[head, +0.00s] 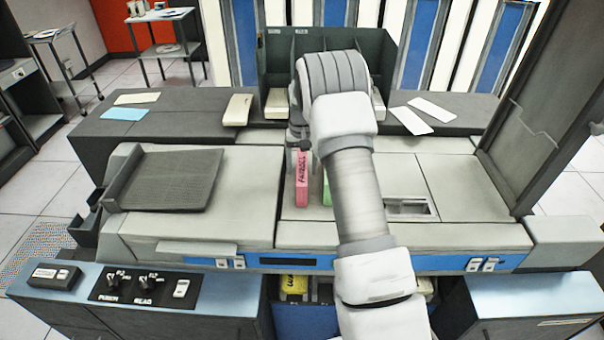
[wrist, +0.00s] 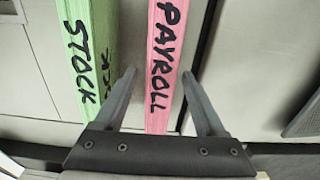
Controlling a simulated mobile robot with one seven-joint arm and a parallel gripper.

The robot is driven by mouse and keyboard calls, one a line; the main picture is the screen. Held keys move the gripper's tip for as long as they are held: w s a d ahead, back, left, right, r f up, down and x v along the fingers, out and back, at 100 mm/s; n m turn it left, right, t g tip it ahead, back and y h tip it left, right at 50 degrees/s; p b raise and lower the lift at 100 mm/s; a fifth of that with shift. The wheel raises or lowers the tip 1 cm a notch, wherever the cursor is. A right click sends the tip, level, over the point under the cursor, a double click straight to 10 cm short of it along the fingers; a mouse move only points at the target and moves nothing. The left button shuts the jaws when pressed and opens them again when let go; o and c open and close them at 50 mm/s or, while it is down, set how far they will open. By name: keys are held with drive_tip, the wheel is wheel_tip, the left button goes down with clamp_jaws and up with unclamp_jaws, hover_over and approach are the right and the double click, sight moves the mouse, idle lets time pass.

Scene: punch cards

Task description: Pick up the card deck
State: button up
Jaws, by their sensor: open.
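A pink card deck (head: 302,180) marked PAYROLL lies on the light grey top of the machine (head: 400,180). It also shows in the wrist view (wrist: 164,60). A green card deck (head: 326,190) marked STOCK lies just to its right in the head view, partly hidden by my arm; in the wrist view (wrist: 84,60) it is on the left. My gripper (wrist: 158,73) is open, with one finger to each side of the pink deck. The left finger is in the gap between the two decks. I cannot tell how far the fingertips are above the machine top.
A dark sorter bin (head: 280,60) with cream decks stands behind my arm. A cream deck (head: 238,109) and loose cards (head: 124,114) lie on the dark surface at left, white cards (head: 410,119) at right. A dark sloped tray (head: 165,180) sits left.

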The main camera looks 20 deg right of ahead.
clamp_jaws()
idle(0.3)
drive_tip(key=shift+w+r, duration=0.1)
drive_tip(key=shift+r, duration=0.1)
